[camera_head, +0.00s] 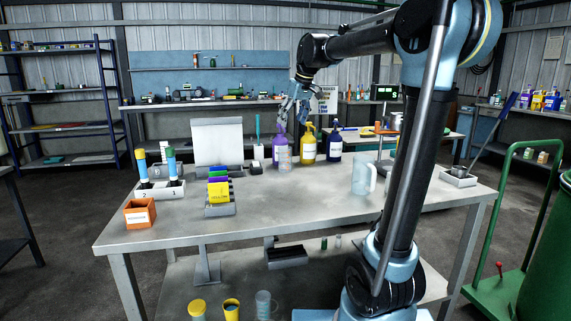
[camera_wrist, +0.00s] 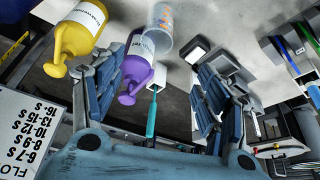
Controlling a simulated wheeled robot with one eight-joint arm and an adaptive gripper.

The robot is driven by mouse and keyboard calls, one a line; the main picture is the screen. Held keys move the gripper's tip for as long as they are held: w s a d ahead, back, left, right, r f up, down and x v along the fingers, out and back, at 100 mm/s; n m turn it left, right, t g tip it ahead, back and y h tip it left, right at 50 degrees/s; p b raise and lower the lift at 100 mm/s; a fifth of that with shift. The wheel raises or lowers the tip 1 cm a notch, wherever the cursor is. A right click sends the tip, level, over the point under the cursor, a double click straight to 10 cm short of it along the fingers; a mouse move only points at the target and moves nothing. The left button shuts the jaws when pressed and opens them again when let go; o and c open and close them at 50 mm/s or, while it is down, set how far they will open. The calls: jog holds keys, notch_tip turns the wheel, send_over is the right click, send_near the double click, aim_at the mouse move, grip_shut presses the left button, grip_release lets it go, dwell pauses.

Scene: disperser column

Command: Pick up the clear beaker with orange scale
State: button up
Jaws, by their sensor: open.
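A clear beaker with orange markings shows at the top of the wrist view (camera_wrist: 161,22). In the head view a small clear beaker (camera_head: 284,159) stands on the grey table, right in front of the purple bottle (camera_head: 278,144); its markings are too small to read there. My gripper (camera_head: 290,108) is above the back of the table, over the bottles. In the wrist view my gripper (camera_wrist: 160,95) has its two fingers wide apart, with nothing held. The beaker lies beyond the fingertips, and the purple bottle (camera_wrist: 137,70) shows between the fingers.
A yellow bottle (camera_head: 308,144) and a dark blue bottle (camera_head: 335,145) stand right of the purple one. A clear jug with a handle (camera_head: 361,176) stands farther right. A teal-handled tool (camera_head: 258,132) stands left. The table's (camera_head: 290,205) front middle is clear.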

aim_at(285, 151)
jog(key=x, duration=1.5)
jog(key=shift+w+d+f, duration=0.15)
jog(key=shift+d+f, duration=0.1)
jog(key=shift+f, duration=0.15)
jog(key=shift+c, duration=0.6)
jog(key=c, duration=1.2)
jog(key=shift+o, duration=0.2)
jog(key=shift+r, duration=0.25)
jog(key=s+d+r, duration=0.3)
jog(key=s+d, duration=0.8)
jog(key=s, duration=0.2)
jog(key=shift+s, duration=0.4)
jog(key=shift+s+d, duration=0.1)
